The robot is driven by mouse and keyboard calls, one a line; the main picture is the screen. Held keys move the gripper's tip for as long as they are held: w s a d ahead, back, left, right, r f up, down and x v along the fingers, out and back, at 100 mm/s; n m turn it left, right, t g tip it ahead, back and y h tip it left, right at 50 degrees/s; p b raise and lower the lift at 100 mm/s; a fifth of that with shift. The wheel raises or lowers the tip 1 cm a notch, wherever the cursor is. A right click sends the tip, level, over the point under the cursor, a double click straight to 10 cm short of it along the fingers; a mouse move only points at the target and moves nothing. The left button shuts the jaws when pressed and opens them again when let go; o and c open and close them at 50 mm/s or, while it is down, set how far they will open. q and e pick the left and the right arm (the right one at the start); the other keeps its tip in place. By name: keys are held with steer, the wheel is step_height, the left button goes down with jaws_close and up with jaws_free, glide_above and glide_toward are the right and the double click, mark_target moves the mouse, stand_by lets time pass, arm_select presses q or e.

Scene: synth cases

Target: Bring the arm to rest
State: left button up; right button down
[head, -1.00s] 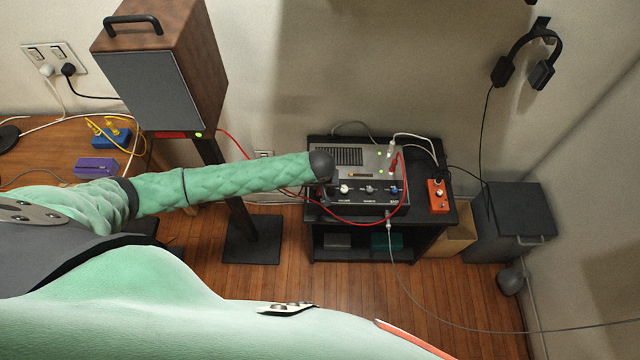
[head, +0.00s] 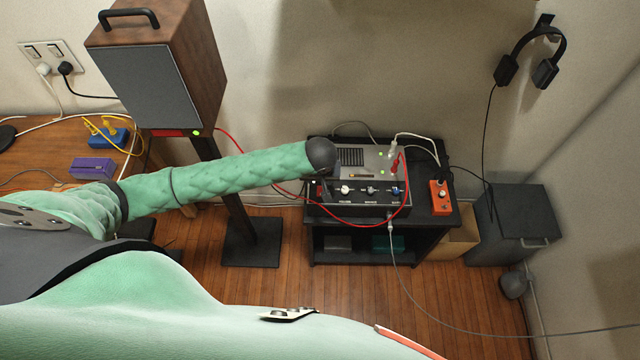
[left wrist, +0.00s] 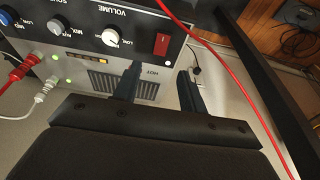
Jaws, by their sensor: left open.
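My left arm (head: 230,175), in a green padded sleeve, reaches in from the left of the head view. Its dark wrist end is over the left side of a grey and black amplifier box (head: 372,158). My left gripper (left wrist: 160,82) shows in the left wrist view with its two dark fingers apart and nothing between them. The fingers are in front of the box's panel, near a red rocker switch (left wrist: 162,44) and a white volume knob (left wrist: 111,37). Whether they touch the box cannot be told. My right gripper is not seen.
The box stands on a black shelf unit (head: 440,217) beside an orange pedal (head: 440,197). A red cable (head: 355,222) loops across the box's front. A speaker (head: 155,85) on a stand is at left. Headphones (head: 545,74) hang on the wall at right.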

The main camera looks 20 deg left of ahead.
arm_select(q)
steer(key=shift+s+r, duration=0.15)
steer(key=shift+r, duration=0.25)
